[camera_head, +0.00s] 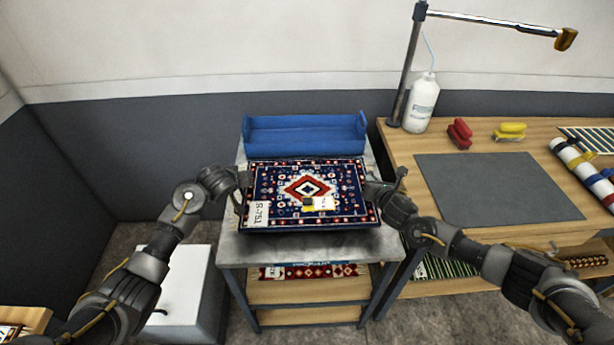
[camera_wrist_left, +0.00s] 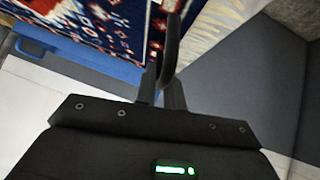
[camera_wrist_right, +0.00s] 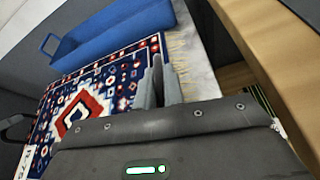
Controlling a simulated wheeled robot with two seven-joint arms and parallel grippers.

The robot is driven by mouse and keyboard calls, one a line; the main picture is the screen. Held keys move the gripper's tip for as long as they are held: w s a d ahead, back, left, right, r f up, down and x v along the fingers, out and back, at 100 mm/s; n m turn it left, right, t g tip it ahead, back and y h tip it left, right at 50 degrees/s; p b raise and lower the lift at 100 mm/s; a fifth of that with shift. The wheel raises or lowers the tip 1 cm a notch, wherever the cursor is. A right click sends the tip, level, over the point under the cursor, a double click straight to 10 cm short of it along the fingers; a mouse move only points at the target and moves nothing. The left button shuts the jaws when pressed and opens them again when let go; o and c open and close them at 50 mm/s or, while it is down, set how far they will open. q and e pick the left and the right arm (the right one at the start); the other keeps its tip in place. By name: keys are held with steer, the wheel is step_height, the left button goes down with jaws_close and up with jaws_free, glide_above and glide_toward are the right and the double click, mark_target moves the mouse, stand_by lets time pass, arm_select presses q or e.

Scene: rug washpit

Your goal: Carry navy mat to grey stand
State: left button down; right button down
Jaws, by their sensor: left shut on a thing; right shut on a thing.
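The navy mat (camera_head: 280,215) is a navy, red and white patterned rug with a white "R-751" tag at its front left corner. It is level over the top of the grey stand (camera_head: 300,247); I cannot tell whether it touches it. My left gripper (camera_head: 243,188) is shut on its left edge and my right gripper (camera_head: 372,187) on its right edge. The mat also shows in the left wrist view (camera_wrist_left: 100,28) and the right wrist view (camera_wrist_right: 112,95). A small yellow and white item (camera_head: 320,203) lies on the mat.
A blue bin (camera_head: 305,137) stands behind the mat on the stand. To the right, a wooden bench holds a dark grey pad (camera_head: 495,190), a white bottle (camera_head: 421,104), red and yellow brushes (camera_head: 510,130) and a striped roll (camera_head: 580,168). A white box (camera_head: 185,300) stands at the lower left.

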mark_target(245, 191)
arm_select(q)
steer(key=shift+d, duration=0.15)
steer(key=shift+w, duration=0.1)
steer(key=shift+f, duration=0.2)
arm_select(e)
steer(key=shift+f, duration=0.2)
